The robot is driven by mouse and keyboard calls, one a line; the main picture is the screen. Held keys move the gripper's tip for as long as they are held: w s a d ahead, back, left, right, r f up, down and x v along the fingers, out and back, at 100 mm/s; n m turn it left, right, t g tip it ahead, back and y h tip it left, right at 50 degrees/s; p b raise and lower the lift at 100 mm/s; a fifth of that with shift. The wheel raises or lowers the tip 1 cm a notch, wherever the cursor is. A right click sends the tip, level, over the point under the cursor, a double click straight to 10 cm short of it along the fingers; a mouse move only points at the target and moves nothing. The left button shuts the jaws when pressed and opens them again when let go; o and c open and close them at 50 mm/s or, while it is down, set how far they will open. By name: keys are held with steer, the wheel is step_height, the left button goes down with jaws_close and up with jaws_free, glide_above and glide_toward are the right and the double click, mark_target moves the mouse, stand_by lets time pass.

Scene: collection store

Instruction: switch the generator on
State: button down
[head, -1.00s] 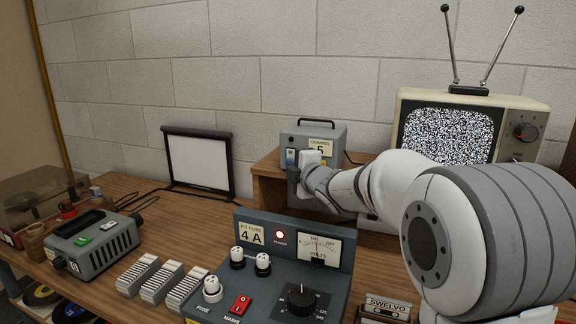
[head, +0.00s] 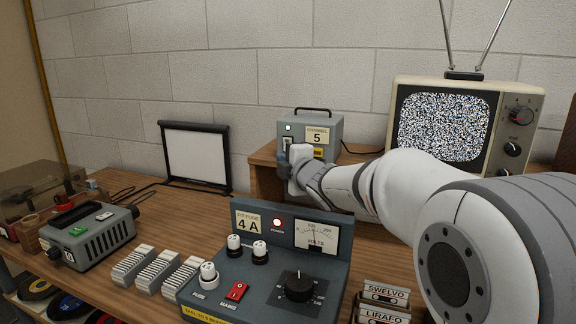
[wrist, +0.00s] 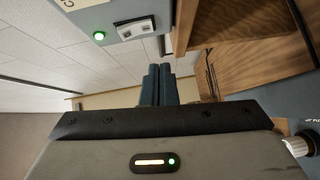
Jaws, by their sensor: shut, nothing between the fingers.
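The generator is a grey box (head: 325,128) with a black top handle and a CHANNEL 5 label, on a raised wooden shelf at the back. Its green lamp (head: 288,127) is lit, and it also glows in the wrist view (wrist: 99,36). The white rocker switch (wrist: 134,28) sits beside the lamp on the front face; in the head view (head: 288,143) my gripper is just below it. My gripper (wrist: 157,70) is shut and empty, in front of the generator's lower front, with its tips apart from the switch in the wrist view.
A supply panel (head: 262,280) with fuses, red mains switch, dial and voltmeter stands in front, below my arm. A television (head: 450,125) showing static is on the right. A small screen (head: 196,158), a slide projector (head: 90,235) and slide stacks are left.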

steer(key=v, duration=1)
steer(key=shift+f, duration=0.75)
steer(key=shift+w, duration=0.1)
steer(key=s+d+f+m+g+h+p, duration=0.55)
steer(key=s+d+m+h, duration=0.35)
steer(key=m, duration=0.4)
steer(key=s+f+m+g+y+p, duration=0.1)
steer(key=s+f+m+g, duration=0.2)
steer(key=s, duration=0.6)
steer(key=s+f+m+g+y+p, duration=0.1)
steer(key=s+f+m+g+p, duration=0.1)
steer(key=s, duration=0.8)
steer(key=f+m+g, duration=0.1)
steer(key=m+g, duration=0.1)
steer(key=m, duration=0.1)
steer(key=shift+f+m+g+p, duration=0.25)
steer(key=shift+m+g+p, duration=0.05)
steer(key=shift+g, duration=0.05)
